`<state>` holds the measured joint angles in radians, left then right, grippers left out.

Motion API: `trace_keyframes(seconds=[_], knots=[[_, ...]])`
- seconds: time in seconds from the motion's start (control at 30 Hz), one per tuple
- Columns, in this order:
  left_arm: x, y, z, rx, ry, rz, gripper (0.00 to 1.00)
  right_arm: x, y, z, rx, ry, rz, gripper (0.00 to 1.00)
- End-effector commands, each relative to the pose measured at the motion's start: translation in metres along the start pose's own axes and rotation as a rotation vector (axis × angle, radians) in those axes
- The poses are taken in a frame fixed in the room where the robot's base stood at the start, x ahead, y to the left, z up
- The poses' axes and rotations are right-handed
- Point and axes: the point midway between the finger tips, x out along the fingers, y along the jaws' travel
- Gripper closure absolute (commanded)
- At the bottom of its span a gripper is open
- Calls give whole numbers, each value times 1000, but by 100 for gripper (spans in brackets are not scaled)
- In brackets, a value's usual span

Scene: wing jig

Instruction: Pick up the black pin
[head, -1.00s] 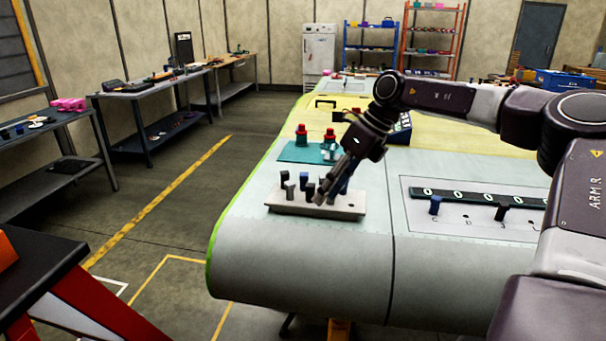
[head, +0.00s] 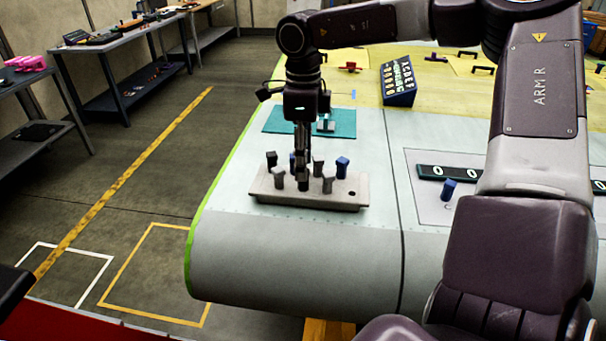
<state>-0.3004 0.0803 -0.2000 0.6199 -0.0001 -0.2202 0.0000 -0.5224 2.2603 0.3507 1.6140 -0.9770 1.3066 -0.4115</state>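A pale grey pin block (head: 262,194) sits on the wing surface, holding several upright pins. A dark, black-looking pin (head: 271,159) stands at its back left. Grey pins (head: 279,179) stand along the front and middle, and a blue pin (head: 342,166) stands at the back right. My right gripper (head: 302,166) points straight down over the middle of the block, to the right of the dark pin. Its narrow fingers are among the pin tops and overlap some of them, so I cannot tell whether they hold one. My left gripper is out of view.
A teal mat (head: 275,121) lies behind the block, partly hidden by my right gripper. A panel with a dark numbered strip (head: 431,173) and a blue pin (head: 448,188) is to the right, partly covered by my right arm. A blue box (head: 398,82) stands farther back.

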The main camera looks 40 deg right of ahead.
Motion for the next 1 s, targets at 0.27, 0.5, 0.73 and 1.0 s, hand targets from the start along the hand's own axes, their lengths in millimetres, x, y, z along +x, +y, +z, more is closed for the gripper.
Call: trace_keyframes(seconds=[0.27, 0.5, 0.73, 1.0], knots=[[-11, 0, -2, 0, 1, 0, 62, 24, 0, 0, 1, -1, 0, 61], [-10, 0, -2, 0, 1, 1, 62, 24, 0, 0, 2, -2, 0, 69], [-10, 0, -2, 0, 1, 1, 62, 24, 0, 0, 2, -2, -1, 94], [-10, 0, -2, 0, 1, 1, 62, 24, 0, 0, 2, -2, -1, 100]])
